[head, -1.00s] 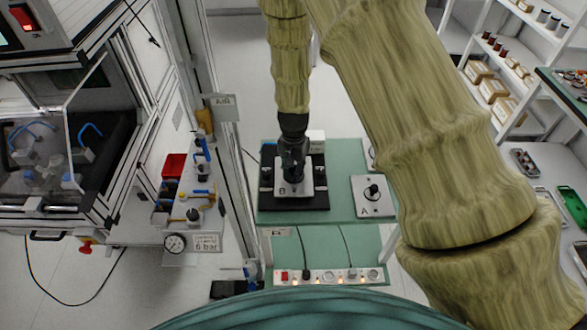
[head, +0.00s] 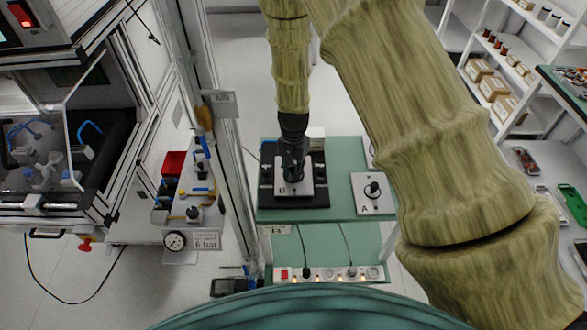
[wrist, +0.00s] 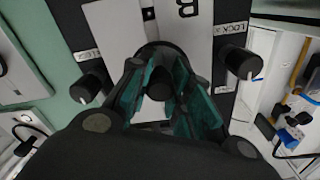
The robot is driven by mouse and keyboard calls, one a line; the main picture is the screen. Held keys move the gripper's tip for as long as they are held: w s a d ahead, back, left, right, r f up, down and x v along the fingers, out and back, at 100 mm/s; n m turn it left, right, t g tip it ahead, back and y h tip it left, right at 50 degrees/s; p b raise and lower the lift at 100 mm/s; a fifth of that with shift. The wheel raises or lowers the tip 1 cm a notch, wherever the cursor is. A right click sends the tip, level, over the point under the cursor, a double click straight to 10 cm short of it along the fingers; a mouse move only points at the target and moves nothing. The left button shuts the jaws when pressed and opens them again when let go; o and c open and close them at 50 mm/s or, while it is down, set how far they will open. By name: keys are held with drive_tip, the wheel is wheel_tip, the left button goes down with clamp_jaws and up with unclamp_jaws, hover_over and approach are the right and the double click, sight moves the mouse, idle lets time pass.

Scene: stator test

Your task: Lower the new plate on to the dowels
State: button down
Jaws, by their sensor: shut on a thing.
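The light grey plate B (head: 307,190) is over the black fixture base (head: 322,200) on the green bench. My gripper (head: 293,172) points down over the plate's middle. In the wrist view my gripper (wrist: 160,88) has its teal-padded fingers shut on the plate's black knob. Plate B (wrist: 195,35) shows its letter at the top of that view. The fixture's two black clamp knobs (wrist: 91,88) and (wrist: 240,62) stand beside the plate, next to labels partly cut off. The dowels are hidden, and I cannot tell whether any gap is left under the plate.
Plate A (head: 364,207), with a black knob, lies on the green bench (head: 340,160) to the right. A metal post and an air panel with a gauge (head: 175,241) stand left. A socket strip (head: 330,274) lies in front. Shelves stand at right.

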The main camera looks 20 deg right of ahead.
drive_tip(key=shift+f, duration=0.45)
idle(0.5)
drive_tip(key=c, duration=1.2)
unclamp_jaws()
drive_tip(key=shift+c, duration=0.2)
wheel_tip(320, 180, up, 12)
